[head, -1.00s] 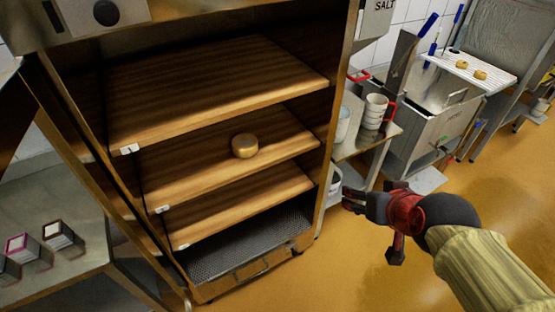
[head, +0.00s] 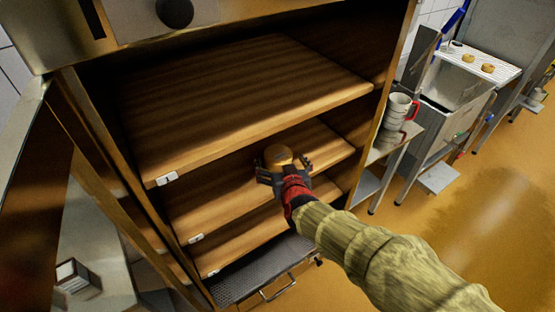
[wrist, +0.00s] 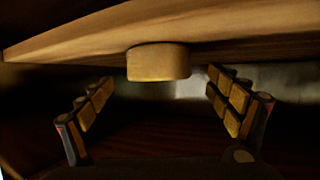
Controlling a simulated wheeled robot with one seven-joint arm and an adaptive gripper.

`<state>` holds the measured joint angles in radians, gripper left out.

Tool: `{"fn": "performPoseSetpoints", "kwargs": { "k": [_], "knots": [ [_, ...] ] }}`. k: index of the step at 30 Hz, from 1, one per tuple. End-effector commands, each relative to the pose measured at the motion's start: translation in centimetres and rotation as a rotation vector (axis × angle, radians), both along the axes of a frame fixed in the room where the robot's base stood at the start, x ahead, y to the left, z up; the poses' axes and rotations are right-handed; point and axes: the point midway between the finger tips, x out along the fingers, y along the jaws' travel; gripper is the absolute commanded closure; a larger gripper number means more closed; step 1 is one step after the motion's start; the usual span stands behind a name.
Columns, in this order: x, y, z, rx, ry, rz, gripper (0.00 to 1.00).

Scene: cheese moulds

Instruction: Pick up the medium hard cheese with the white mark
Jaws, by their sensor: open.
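A round yellow-brown cheese (head: 278,155) sits on the middle wooden shelf of the open cabinet. I cannot make out a white mark on it. My gripper (head: 283,167) is open at the near side of this cheese, its fingers spread to left and right of it. In the wrist view the cheese (wrist: 158,62) shows between and beyond the open fingers (wrist: 160,88), against the board at the top of the picture. I see a gap on both sides, and nothing is gripped.
The middle shelf (head: 215,195) lies between an upper shelf (head: 240,100) and a lower one (head: 255,235); white tags mark their front edges. The cabinet's side wall (head: 385,110) is to the right. Two small cheeses (head: 488,68) lie on a white rack (head: 500,75) at back right.

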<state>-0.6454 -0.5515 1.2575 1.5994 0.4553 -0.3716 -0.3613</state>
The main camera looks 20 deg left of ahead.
Motion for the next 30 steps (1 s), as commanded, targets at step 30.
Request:
{"fn": "performPoseSetpoints", "kwargs": {
  "k": [30],
  "knots": [
    [3.8,1.9,-1.2,0.000,0.000,0.000,0.33]
  ]
}}
